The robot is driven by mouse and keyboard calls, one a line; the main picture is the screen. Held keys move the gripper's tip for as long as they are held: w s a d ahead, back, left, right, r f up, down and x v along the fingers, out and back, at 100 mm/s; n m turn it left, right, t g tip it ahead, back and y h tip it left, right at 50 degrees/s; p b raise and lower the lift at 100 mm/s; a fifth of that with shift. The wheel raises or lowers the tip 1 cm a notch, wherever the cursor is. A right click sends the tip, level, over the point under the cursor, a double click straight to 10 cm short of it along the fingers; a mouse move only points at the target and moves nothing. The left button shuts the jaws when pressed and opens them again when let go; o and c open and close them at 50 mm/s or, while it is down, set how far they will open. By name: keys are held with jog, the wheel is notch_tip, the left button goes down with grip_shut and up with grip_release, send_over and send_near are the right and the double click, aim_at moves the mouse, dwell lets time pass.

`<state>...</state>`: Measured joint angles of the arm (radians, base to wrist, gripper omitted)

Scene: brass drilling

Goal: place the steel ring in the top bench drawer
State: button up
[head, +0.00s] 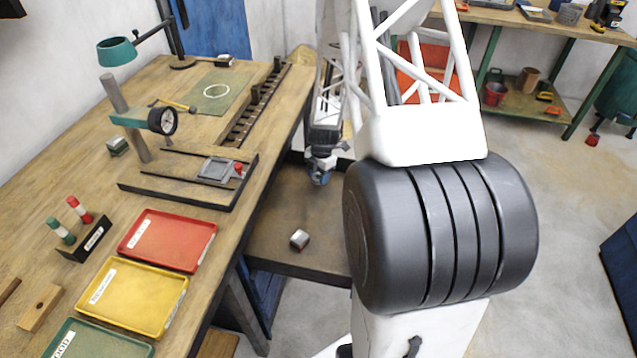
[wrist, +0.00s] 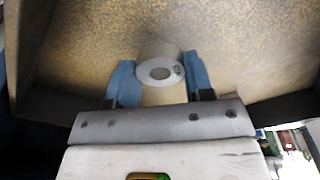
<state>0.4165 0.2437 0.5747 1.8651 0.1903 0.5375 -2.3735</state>
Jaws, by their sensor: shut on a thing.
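The steel ring (wrist: 160,70) shows in the wrist view as a short pale cylinder with a round hole. My gripper (wrist: 158,82) has its blue fingers on both sides of it and is shut on it. In the head view my gripper (head: 320,177) points down over the far part of the open top bench drawer (head: 285,215). The ring cannot be made out there. The drawer's brown floor and dark walls surround the ring in the wrist view. Whether the ring touches the floor, I cannot tell.
On the bench (head: 60,170) are a red tray (head: 168,240), a yellow tray (head: 132,297), a gauge stand (head: 137,120) and a green mat (head: 212,95) with a pale circle. Much drawer floor is clear.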

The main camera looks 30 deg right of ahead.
aim_at(319, 188)
jog(key=shift+f, duration=0.1)
jog(key=shift+f, duration=1.75)
jog(key=shift+f, duration=0.15)
jog(key=o, duration=1)
jog(key=r, duration=0.4)
jog(key=d+r, duration=0.1)
jog(key=r, duration=0.7)
jog(key=shift+w+d+r, duration=0.1)
jog(key=shift+w+d, duration=0.05)
jog(key=shift+d, duration=0.05)
jog(key=shift+r, duration=0.1)
